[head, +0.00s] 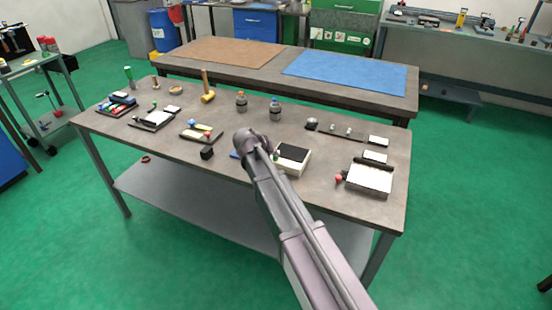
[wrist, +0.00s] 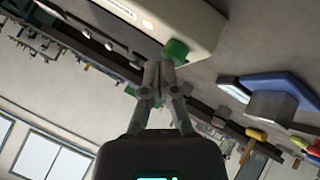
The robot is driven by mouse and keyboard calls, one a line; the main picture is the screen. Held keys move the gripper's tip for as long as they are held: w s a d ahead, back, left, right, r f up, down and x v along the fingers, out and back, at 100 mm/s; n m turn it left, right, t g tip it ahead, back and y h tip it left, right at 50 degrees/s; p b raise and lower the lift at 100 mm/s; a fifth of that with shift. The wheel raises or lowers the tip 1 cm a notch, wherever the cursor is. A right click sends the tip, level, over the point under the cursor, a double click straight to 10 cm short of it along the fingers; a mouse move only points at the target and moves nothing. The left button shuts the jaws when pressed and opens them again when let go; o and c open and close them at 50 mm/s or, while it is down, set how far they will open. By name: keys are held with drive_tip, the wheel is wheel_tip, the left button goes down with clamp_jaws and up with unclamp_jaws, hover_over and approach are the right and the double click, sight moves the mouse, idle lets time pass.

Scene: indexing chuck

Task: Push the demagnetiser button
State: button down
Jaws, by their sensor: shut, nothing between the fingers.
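The demagnetiser seems to be the cream box with a black top (head: 292,155) on the front bench, just right of my arm's end in the head view. Its cream side (wrist: 205,22) fills the top of the wrist view, with a green button (wrist: 175,51) sticking out of it. My gripper (wrist: 158,66) is shut and empty. Its fingertips are right by the green button, slightly to its left in the wrist view; I cannot tell whether they touch. In the head view my arm covers the fingers.
A blue item with a grey block (wrist: 275,100) lies near the gripper in the wrist view. A small black block (head: 207,153) stands left of my arm. A white-topped tray with a red knob (head: 369,180) lies to the right.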

sight(275, 158)
drive_tip(key=shift+f, duration=0.1)
idle(0.3)
drive_tip(key=shift+f+b, duration=0.3)
drive_tip(key=shift+b, duration=0.15)
drive_tip(key=shift+s, duration=0.1)
drive_tip(key=shift+r+p, duration=0.4)
drive_tip(key=shift+p, duration=0.05)
idle(0.4)
drive_tip(key=shift+r, duration=0.25)
wheel_tip(275, 158, up, 5)
drive_tip(key=p, duration=0.6)
drive_tip(key=shift+r, duration=0.2)
drive_tip(key=shift+d, duration=0.1)
